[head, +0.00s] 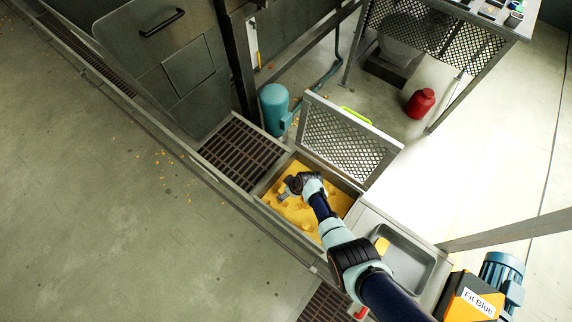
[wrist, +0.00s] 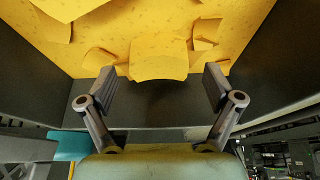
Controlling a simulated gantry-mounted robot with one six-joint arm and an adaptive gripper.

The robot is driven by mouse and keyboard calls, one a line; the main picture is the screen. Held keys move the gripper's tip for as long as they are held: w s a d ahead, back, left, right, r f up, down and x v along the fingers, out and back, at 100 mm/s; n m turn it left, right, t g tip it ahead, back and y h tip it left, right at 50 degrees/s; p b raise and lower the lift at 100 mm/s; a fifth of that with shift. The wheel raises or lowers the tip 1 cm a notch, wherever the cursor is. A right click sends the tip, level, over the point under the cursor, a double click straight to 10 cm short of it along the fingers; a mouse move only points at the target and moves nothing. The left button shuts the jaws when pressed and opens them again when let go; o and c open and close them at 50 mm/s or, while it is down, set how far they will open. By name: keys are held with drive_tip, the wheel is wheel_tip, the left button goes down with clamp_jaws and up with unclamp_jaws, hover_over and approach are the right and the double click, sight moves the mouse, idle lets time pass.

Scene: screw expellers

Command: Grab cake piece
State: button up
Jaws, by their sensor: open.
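Yellow cake pieces (head: 300,211) lie in an open metal pit in the floor, seen in the middle of the head view. In the wrist view a broad, curved cake piece (wrist: 159,60) lies just beyond and between my two fingertips. My gripper (wrist: 160,88) is open with nothing between its fingers. In the head view my gripper (head: 288,190) reaches down over the pit. Another small yellow piece (head: 382,245) lies in a grey metal tray (head: 420,262) to the right of the pit. My arm hides part of the pit.
A raised mesh lid (head: 345,142) stands along the pit's far right side. A slatted grate (head: 245,153) adjoins the pit at upper left. A teal motor (head: 273,108) stands behind it. Dark pit walls (wrist: 270,65) flank the fingers. The floor at left is mostly clear.

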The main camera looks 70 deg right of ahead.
drive_tip(key=b+x, duration=0.1)
drive_tip(key=x, duration=0.1)
drive_tip(key=shift+w+d+f, duration=0.1)
drive_tip(key=shift+f, duration=0.15)
drive_tip(key=shift+r, duration=0.1)
drive_tip(key=c, duration=1.2)
wheel_tip(320, 180, up, 20)
drive_tip(key=p, duration=1.3)
